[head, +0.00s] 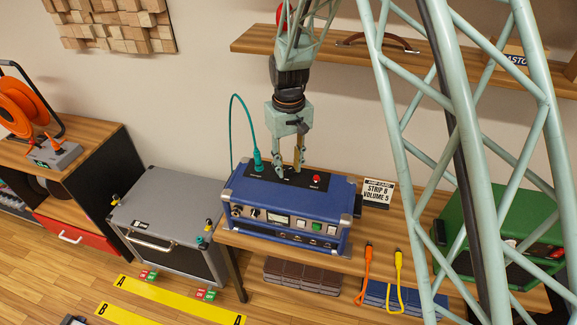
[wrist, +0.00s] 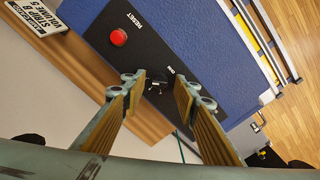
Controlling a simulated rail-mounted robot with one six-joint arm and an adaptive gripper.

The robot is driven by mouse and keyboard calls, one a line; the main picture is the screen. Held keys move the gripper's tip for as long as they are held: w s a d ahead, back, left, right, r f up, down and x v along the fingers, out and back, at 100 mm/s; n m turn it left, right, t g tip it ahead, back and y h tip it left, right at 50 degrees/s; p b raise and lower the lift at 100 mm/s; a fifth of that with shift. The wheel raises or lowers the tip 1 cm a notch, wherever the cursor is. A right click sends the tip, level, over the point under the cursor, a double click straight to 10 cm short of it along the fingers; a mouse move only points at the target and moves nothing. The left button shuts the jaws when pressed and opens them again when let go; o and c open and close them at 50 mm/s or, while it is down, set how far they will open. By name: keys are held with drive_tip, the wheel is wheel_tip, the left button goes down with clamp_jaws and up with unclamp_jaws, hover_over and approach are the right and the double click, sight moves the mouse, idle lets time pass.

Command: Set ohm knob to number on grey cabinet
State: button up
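The blue amp (head: 285,208) stands on the wooden bench, with a black panel on its top. A small dark knob (wrist: 157,85) sits on that panel, beside a label that looks like "OHM". My gripper (head: 299,160) points down over the panel. In the wrist view my gripper (wrist: 161,85) is open, one finger on each side of the knob, with gaps showing. The knob's pointer setting is too small to read. The grey cabinet (head: 165,235) stands left of the bench. Its front has a small dark label (head: 141,224) whose number I cannot read.
A red reset button (wrist: 118,38) lies near the knob, and a teal cable (head: 257,160) plugs into the same panel. A card (head: 377,193) reading "STRIP 8 VOLUME 5" stands right of the amp. A green amp (head: 480,225) is farther right.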

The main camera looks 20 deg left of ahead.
sight(289, 169)
wheel_tip(289, 169, up, 12)
idle(0.9)
idle(0.5)
